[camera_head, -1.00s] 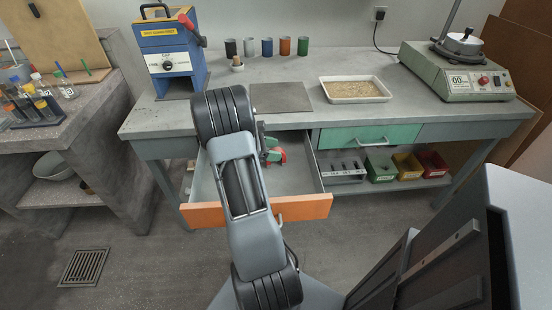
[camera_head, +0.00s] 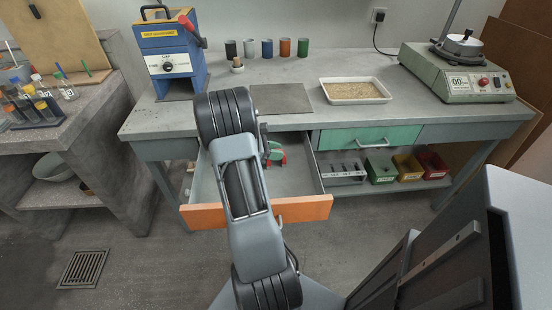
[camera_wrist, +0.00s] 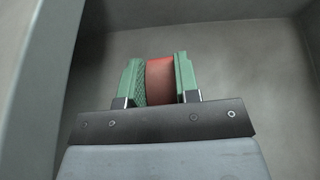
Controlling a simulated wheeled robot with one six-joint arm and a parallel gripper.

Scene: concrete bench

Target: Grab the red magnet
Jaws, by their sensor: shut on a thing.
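The red magnet (camera_wrist: 160,80) sits between the two green fingers of my gripper (camera_wrist: 159,82) in the wrist view, with both fingers closed against its sides. Only part of it shows there; its lower end is hidden behind the dark gripper plate. In the head view the red magnet (camera_head: 282,160) and the green fingertips of my gripper (camera_head: 274,151) show small inside the open drawer (camera_head: 262,207) with the orange front. My arm hides much of the drawer's left part. I cannot tell whether the magnet touches the drawer floor.
Drawer walls stand close around my gripper; the left wall (camera_wrist: 45,65) is near in the wrist view. The bench top (camera_head: 300,95) overhangs the drawer's back. A closed green drawer (camera_head: 365,137) is to the right. The drawer floor right of my gripper is clear.

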